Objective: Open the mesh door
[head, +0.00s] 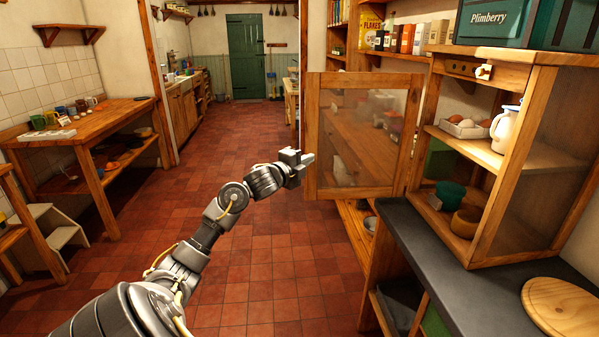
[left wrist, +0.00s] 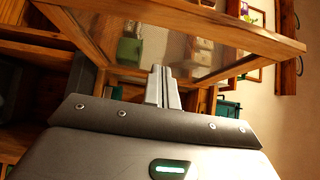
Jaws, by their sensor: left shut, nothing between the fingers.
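The mesh door (head: 362,134) is a wooden frame with a see-through mesh panel. It stands swung wide open, out to the left of its wooden cabinet (head: 488,192). The cabinet's front is uncovered, showing eggs, a white jug and bowls on its shelves. My left gripper (head: 308,158) is shut and empty, at the door's outer left edge; I cannot tell whether it touches the frame. In the left wrist view the shut fingers (left wrist: 164,88) point toward the door frame (left wrist: 190,25). My right gripper is not in view.
A dark worktop (head: 445,245) runs under the cabinet, with a round wooden board (head: 562,307) on it. Green boxes (head: 497,22) sit on top of the cabinet. A wooden table (head: 88,133) stands at the left. The red tiled floor between is clear.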

